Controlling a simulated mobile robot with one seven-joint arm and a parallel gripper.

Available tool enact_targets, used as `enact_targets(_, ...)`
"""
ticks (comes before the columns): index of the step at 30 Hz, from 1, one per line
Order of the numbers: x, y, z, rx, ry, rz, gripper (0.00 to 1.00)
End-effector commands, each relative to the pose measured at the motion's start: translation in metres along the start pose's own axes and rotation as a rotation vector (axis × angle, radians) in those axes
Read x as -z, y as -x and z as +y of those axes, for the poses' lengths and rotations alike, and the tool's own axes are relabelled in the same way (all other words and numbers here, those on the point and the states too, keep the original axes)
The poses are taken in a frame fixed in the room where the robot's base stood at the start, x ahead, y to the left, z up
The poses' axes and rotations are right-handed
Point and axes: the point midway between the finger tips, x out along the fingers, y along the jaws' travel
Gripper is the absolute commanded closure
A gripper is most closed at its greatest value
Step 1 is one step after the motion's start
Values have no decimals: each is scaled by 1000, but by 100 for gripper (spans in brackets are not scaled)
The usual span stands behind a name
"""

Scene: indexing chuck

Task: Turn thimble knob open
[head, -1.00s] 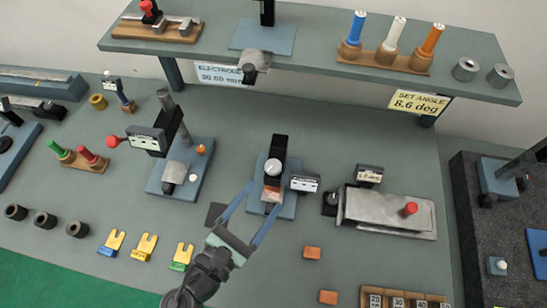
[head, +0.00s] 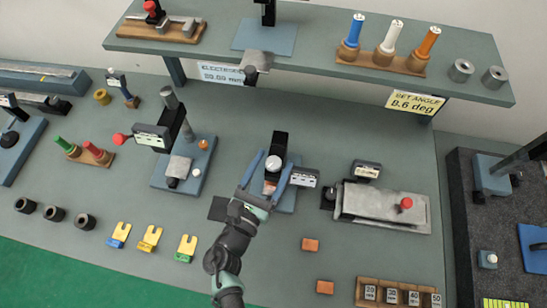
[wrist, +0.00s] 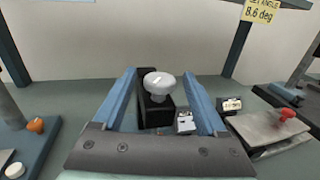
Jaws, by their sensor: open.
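In the wrist view the fingers stand left and right of the knob with gaps, and no contact shows. A small display (head: 304,178) is just right of the post. The lower part of the fixture is partly hidden by my gripper.
A metal plate fixture with a red knob (head: 406,203) stands to the right. Another fixture with a display (head: 152,137) stands to the left. A shelf (head: 320,72) runs above and behind. Orange blocks (head: 310,244) lie in front.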

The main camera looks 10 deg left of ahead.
Motion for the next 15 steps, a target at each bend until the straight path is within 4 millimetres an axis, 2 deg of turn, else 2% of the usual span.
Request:
enact_targets(4,0,-10,0,1,-1,1,26)
enact_targets(12,0,-11,0,0,-1,1,26)
enact_targets(13,0,-11,0,0,-1,1,27)
enact_targets(15,0,-11,0,0,-1,1,40)
